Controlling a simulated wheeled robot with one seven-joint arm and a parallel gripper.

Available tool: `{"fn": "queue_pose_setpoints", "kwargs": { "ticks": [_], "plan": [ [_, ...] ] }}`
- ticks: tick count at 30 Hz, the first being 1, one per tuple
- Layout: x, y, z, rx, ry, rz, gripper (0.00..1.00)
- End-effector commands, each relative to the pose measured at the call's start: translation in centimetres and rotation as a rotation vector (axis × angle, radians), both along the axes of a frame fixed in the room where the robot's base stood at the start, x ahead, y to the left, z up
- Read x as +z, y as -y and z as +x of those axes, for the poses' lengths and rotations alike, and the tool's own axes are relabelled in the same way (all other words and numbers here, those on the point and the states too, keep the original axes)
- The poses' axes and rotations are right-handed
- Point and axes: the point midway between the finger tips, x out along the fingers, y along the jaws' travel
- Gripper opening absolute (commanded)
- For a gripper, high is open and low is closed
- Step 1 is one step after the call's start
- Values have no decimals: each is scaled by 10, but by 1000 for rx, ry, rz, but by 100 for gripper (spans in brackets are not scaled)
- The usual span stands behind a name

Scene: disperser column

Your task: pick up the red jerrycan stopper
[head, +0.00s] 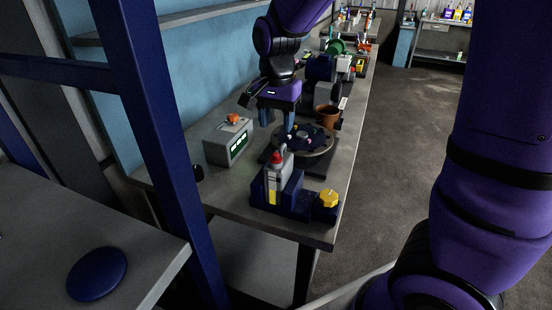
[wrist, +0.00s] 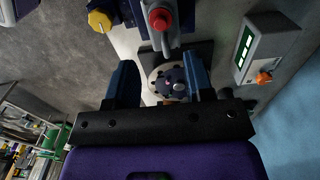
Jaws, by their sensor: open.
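The red stopper (head: 277,157) sits on top of a pale jerrycan (head: 272,177) with a yellow strip, standing upright in a dark blue holder (head: 296,206) near the bench's front end. In the wrist view the red stopper (wrist: 160,19) is at the top centre, beyond the fingertips. My gripper (head: 277,122) points down above the bench, behind the jerrycan and apart from it. In the wrist view its two blue fingers (wrist: 161,75) are spread with nothing held between them.
A yellow knob (head: 328,198) is at the holder's right. A grey box (head: 228,142) with a green display and orange knob stands left. The round turntable (head: 318,144) and a brown pot (head: 327,115) are behind. A blue post (head: 160,150) rises in the left foreground.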

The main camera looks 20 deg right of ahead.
Motion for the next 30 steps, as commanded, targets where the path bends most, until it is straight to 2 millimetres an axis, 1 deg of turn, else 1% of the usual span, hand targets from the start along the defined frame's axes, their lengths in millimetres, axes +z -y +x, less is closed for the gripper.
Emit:
{"fn": "queue_pose_setpoints", "kwargs": {
  "ticks": [1,3,6,11,13,18,21,25,30],
  "plan": [
    [-9,0,-1,0,-5,-2,48],
    [-19,0,-1,0,-4,-1,48],
    [-30,0,-1,1,-4,-1,48],
    [-38,0,-1,1,0,0,48],
    [-44,-1,-1,1,-3,0,48],
    [-69,-2,-1,1,-4,-1,48],
    [-80,-2,-1,1,-4,-1,48],
    [-87,-2,-1,2,0,0,48],
    [-87,-2,-1,2,1,1,48]
  ]
}}
